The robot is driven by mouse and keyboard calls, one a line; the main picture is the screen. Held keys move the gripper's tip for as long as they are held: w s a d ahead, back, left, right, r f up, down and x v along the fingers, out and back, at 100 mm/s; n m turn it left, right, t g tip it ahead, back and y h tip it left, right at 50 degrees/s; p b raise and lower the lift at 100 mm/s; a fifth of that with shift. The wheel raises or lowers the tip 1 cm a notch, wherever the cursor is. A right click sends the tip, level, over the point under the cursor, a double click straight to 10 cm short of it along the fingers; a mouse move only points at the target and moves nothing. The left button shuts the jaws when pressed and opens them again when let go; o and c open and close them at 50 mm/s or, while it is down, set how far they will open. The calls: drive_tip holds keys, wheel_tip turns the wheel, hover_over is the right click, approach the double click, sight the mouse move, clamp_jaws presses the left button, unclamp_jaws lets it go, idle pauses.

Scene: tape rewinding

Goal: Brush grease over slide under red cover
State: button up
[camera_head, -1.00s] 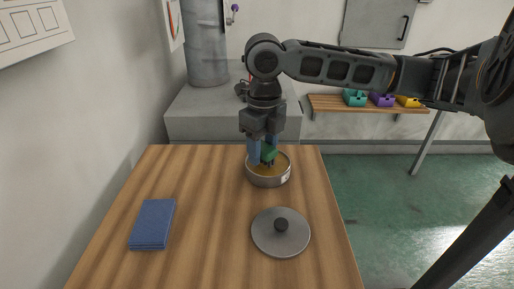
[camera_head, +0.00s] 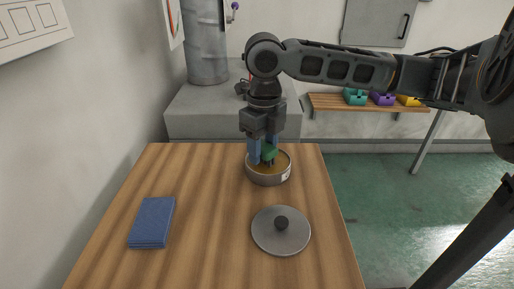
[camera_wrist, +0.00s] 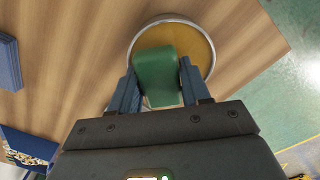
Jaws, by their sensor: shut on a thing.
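My gripper (camera_head: 262,152) is shut on a green brush (camera_head: 269,152) and holds it down over the round metal tin (camera_head: 268,180) of yellow-brown grease. In the wrist view the green brush (camera_wrist: 158,72) sits between my two blue fingers, over the grease in the tin (camera_wrist: 205,28). The brush's lower end is inside the tin's rim; I cannot tell how deep it reaches into the grease. No red cover or slide can be made out for certain.
A grey lid (camera_head: 281,238) with a dark knob lies on the wooden table (camera_head: 205,215) in front of the tin. A folded blue cloth (camera_head: 152,222) lies at the left. A wall shelf (camera_head: 340,104) holds coloured boxes. A grey metal column (camera_head: 206,45) stands on a block behind the table.

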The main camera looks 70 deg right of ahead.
sight(263, 145)
drive_tip(key=shift+f+b, duration=0.3)
drive_tip(key=shift+f, duration=0.15)
idle(1.1)
drive_tip(key=shift+r, duration=0.15)
drive_tip(key=shift+r+p, duration=2.6)
drive_tip(key=shift+r, duration=0.9)
